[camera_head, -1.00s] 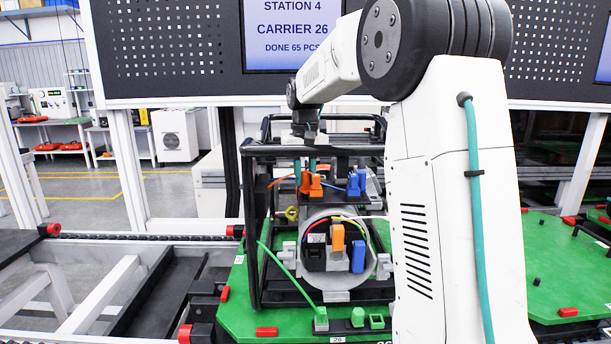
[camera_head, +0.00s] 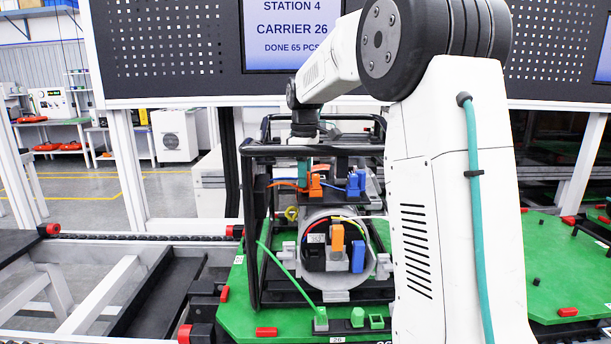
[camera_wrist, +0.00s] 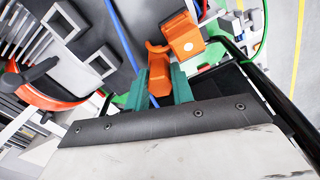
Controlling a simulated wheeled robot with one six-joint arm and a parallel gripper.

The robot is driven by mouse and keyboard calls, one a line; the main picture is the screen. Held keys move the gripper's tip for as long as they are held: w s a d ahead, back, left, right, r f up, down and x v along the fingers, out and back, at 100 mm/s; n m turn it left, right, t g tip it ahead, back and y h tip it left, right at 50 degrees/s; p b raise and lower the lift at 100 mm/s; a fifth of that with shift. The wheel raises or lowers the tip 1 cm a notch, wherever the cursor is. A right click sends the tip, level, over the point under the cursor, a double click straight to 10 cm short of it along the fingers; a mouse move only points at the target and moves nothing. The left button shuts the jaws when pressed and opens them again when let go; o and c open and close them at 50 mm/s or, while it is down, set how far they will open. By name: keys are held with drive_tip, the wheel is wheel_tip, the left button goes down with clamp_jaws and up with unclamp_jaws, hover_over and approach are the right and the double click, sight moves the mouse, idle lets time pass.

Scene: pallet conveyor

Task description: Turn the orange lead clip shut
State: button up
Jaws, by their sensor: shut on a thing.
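The orange lead clip (camera_head: 315,187) sits on top of the motor-like unit inside the black frame, at the end of an orange lead (camera_head: 287,185). In the wrist view its orange lever (camera_wrist: 159,72) is between the teal fingers of my gripper (camera_wrist: 160,92), and an orange block (camera_wrist: 182,38) is beside it. My gripper (camera_head: 307,172) is shut on the clip and reaches down through the frame's open top. The fingertips are small in the head view, so the exact angle of the lever is hard to tell.
A black tube frame (camera_head: 252,220) surrounds the unit on a green carrier (camera_head: 240,315). A blue clip (camera_head: 355,184) stands right of the orange one. A blue lead (camera_wrist: 121,50) passes close by my fingers.

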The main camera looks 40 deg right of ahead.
drive_tip(key=shift+n, duration=1)
drive_tip(key=o, duration=1)
wheel_tip(320, 180, up, 8)
drive_tip(key=shift+f, duration=0.1)
